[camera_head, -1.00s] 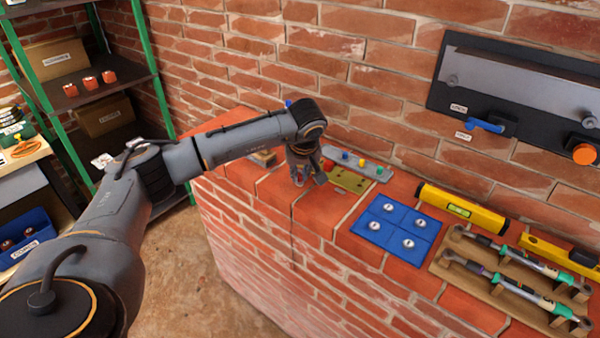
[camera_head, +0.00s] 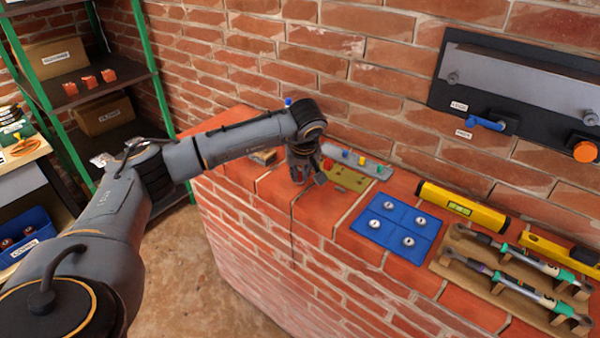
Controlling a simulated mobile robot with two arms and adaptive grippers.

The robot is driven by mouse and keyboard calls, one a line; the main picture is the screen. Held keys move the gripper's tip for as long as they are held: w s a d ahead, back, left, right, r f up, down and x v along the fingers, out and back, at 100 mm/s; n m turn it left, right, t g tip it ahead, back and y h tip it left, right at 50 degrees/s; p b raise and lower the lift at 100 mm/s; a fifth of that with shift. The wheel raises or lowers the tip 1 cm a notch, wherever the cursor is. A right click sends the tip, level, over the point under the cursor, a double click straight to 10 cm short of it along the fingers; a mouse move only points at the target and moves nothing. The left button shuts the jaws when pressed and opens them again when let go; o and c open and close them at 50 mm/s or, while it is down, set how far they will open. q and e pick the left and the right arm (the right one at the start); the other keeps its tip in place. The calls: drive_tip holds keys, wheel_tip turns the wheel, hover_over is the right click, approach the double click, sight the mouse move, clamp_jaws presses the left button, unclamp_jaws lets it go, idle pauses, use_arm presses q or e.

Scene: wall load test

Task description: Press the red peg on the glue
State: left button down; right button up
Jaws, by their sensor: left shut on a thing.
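My left gripper (camera_head: 305,178) points down over the brick ledge at the left end of an olive plate (camera_head: 352,180). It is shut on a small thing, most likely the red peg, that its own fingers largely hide. A small red shape (camera_head: 328,164) shows right beside the gripper, at the plate's left end; I cannot tell if it is part of the peg. Behind the plate, a grey rack (camera_head: 384,175) holds a blue peg (camera_head: 346,154), a yellow peg (camera_head: 361,161) and a green peg (camera_head: 378,169). I cannot make out the glue. My right gripper is out of view.
Right of the plate lie a blue mat (camera_head: 398,222) with several round pieces, a yellow level (camera_head: 461,208) and a wooden tool holder (camera_head: 470,250). A dark panel (camera_head: 440,85) hangs on the wall. A green-framed shelf (camera_head: 148,60) stands at the left.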

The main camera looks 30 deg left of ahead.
use_arm(q)
drive_tip(key=shift+f, duration=0.25)
idle(0.7)
drive_tip(key=c, duration=1.3)
unclamp_jaws()
drive_tip(key=shift+o, duration=0.4)
drive_tip(key=shift+o, duration=0.9)
drive_tip(key=shift+r, duration=0.15)
drive_tip(key=shift+r+p, duration=2)
drive_tip(key=shift+r, duration=0.9)
drive_tip(key=shift+s+f, duration=0.1)
